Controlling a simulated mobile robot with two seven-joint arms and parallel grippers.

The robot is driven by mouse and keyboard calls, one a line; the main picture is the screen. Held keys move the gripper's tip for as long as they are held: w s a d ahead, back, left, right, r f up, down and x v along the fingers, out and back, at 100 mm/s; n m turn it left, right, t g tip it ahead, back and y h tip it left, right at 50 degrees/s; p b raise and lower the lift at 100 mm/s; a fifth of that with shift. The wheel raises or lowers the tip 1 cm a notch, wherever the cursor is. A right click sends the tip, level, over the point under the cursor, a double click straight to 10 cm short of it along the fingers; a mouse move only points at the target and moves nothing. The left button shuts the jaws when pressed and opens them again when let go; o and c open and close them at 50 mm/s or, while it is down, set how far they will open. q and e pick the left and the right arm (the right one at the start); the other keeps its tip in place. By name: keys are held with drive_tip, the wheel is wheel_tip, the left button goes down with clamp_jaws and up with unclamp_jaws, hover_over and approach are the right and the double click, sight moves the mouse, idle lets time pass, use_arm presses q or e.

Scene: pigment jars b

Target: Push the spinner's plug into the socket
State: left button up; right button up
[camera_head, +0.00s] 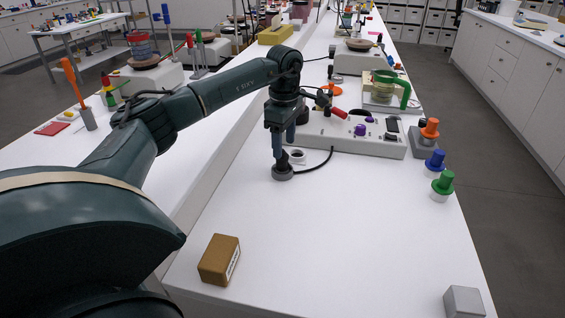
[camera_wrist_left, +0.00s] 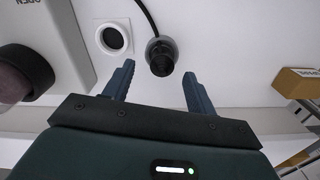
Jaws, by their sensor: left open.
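The plug (camera_head: 282,173) is a grey round piece with a black cord, standing on the white bench. In the left wrist view the plug (camera_wrist_left: 161,56) lies between and slightly beyond my fingertips. The socket (camera_head: 298,157), a white square with a dark round hole, is just beyond it; in the wrist view the socket (camera_wrist_left: 113,38) is to its left. The plug and socket are apart. My left gripper (camera_head: 279,155) points down over the plug, open and empty. The cord runs to a white box (camera_head: 375,146) with purple knobs, apparently the spinner. My right gripper is out of view.
A brown labelled box (camera_head: 220,260) and a grey block (camera_head: 464,302) stand at the near end. Orange, blue (camera_head: 435,160) and green (camera_head: 442,186) topped pieces line the right edge. The white box lies close behind the socket. The bench middle is clear.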

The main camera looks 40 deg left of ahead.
sight(282, 163)
use_arm(q)
drive_tip(key=shift+s+a+f+p, duration=0.15)
drive_tip(key=shift+f+p, duration=0.1)
drive_tip(key=shift+f, duration=1.1)
drive_tip(key=shift+s+d+f+p, duration=0.1)
drive_tip(key=shift+f+p, duration=0.1)
drive_tip(key=shift+f, duration=1.1)
drive_tip(key=c, duration=1.1)
